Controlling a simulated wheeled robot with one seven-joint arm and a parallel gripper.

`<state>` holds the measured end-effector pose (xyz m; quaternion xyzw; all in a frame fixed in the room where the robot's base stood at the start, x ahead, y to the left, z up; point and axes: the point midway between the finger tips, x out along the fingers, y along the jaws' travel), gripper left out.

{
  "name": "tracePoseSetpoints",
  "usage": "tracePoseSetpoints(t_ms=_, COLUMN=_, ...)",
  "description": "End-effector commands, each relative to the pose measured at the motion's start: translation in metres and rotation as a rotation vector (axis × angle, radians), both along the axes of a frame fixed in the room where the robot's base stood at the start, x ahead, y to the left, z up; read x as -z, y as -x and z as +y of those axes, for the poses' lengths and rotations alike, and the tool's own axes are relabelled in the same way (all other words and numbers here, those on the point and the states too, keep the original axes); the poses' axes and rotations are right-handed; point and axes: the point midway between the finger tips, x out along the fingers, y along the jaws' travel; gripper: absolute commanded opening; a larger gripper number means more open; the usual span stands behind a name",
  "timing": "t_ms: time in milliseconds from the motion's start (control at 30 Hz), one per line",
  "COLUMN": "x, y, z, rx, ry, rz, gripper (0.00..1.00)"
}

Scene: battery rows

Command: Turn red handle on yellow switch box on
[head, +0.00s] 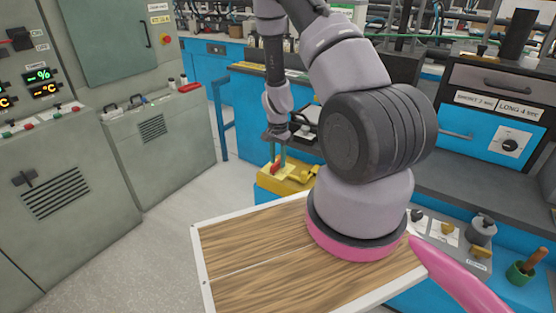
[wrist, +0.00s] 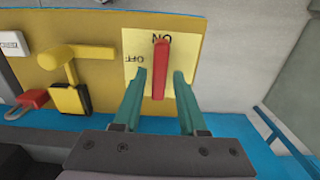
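The yellow switch box (head: 290,180) stands on the blue bench, beyond the wooden top; its yellow face (wrist: 110,30) fills the upper part of the wrist view. The red handle (wrist: 161,60) lies upright in the wrist view over a pale label plate (wrist: 190,55). Its far end is by the upside-down ON mark; the OFF mark is to its left. My gripper (wrist: 160,75) has its two green fingers apart, one on each side of the handle, with visible gaps. In the head view the red handle (head: 275,168) shows small beside the fingers.
A yellow lever (wrist: 72,68) and a red padlock (wrist: 28,102) are left of the handle in the wrist view. A wooden top (head: 260,260) with white edges is near me. Grey cabinets (head: 60,190) stand at left, with open floor between.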

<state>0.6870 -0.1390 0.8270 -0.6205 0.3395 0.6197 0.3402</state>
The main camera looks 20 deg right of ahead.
Motion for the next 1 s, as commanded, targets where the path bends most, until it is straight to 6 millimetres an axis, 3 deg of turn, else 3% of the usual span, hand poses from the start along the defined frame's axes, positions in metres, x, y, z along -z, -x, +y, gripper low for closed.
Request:
tracePoseSetpoints(t_ms=433, x=-0.008, y=0.0, z=0.0, rx=-0.003, ry=0.002, rz=-0.001, gripper=0.53)
tracePoseSetpoints(t_ms=800, x=-0.079, y=0.0, z=0.001, rx=-0.004, ry=0.001, rz=-0.003, gripper=0.53)
tracePoseSetpoints(t_ms=1000, x=-0.103, y=0.0, z=0.0, rx=-0.001, ry=0.0, rz=-0.001, gripper=0.53)
